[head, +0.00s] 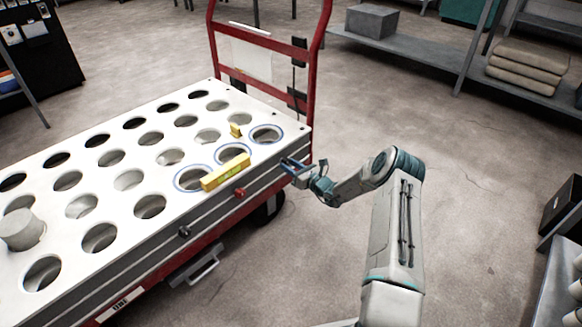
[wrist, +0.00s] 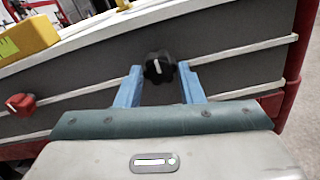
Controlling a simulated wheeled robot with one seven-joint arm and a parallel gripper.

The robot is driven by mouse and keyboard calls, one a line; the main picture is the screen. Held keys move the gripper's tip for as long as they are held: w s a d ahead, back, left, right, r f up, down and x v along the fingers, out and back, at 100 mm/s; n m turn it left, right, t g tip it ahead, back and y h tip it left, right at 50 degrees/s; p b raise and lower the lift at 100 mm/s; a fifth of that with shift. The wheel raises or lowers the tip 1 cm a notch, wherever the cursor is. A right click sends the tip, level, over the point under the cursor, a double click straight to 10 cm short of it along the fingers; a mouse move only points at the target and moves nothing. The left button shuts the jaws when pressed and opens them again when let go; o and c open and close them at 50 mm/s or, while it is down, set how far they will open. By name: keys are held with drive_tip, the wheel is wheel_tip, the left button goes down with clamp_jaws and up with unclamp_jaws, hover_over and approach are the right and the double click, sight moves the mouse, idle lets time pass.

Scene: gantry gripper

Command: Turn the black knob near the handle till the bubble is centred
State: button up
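The black knob (wrist: 159,68) with a white pointer line sits on the side of the white plate, in the wrist view. The line points nearly straight up, tilted a little left. My gripper (wrist: 159,77) is open, with one blue finger on each side of the knob; I cannot tell whether they touch it. In the head view my gripper (head: 290,165) is at the plate's corner by the red handle (head: 322,60) and hides the knob. A yellow level (head: 212,182) lies on the plate; its bubble is too small to read. Its end shows in the wrist view (wrist: 32,36).
A red knob (head: 240,192) and another black knob (head: 184,231) sit further along the same side. The white plate (head: 125,205) has many holes, a small yellow block (head: 235,130) and a grey cylinder (head: 20,229).

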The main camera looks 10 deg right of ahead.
drive_tip(key=shift+n, duration=0.3)
drive_tip(key=n, duration=0.3)
drive_tip(key=shift+d+n+p, duration=0.1)
drive_tip(key=shift+n+p, duration=0.2)
drive_tip(key=shift+p, duration=0.05)
drive_tip(key=n, duration=0.3)
drive_tip(key=shift+n, duration=0.3)
drive_tip(key=n+p, duration=0.1)
drive_tip(key=n, duration=0.5)
drive_tip(key=shift+n, duration=0.4)
drive_tip(key=o, duration=1)
drive_tip(key=shift+d+p, duration=0.1)
drive_tip(key=shift+p, duration=0.2)
